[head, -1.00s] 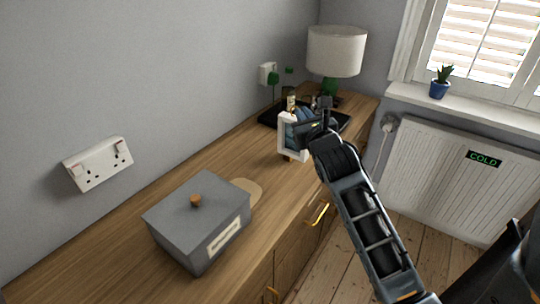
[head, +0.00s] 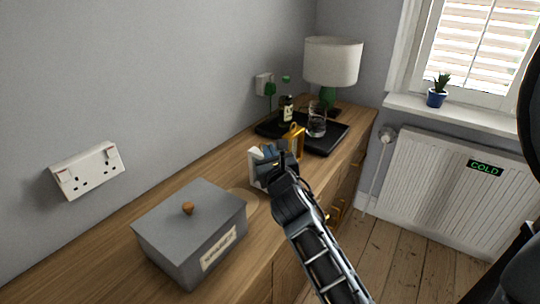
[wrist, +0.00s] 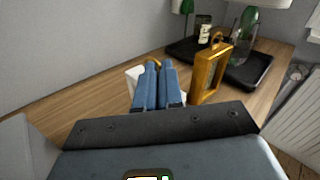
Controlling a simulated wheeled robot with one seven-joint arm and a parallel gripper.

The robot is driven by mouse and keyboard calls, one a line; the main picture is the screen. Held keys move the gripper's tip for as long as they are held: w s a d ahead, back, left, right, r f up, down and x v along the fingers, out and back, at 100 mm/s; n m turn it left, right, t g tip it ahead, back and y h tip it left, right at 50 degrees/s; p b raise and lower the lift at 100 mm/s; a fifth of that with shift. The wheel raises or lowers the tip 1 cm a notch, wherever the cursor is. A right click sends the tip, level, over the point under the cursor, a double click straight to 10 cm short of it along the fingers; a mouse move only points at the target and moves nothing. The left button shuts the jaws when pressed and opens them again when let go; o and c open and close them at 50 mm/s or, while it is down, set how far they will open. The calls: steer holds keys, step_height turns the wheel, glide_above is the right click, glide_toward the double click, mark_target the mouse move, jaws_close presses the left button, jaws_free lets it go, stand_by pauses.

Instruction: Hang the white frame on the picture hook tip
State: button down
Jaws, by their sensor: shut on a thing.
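The white frame (head: 254,170) is in my gripper (head: 268,156), above the wooden sideboard between the grey box and the black tray. My gripper covers part of it. In the wrist view, the blue fingers (wrist: 159,68) are close together, with a white edge of the frame (wrist: 133,78) showing to their left. I cannot make out a picture hook in either current view.
A gold frame (head: 297,141) stands upright just right of my gripper, also in the wrist view (wrist: 208,72). Behind it a black tray (head: 330,140) holds a dark bottle (head: 286,110) and a glass (head: 317,122). A grey lidded box (head: 190,230) stands in front.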

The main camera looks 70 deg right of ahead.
steer(key=c, duration=1.3)
jaws_free()
steer(key=shift+s+a, duration=0.1)
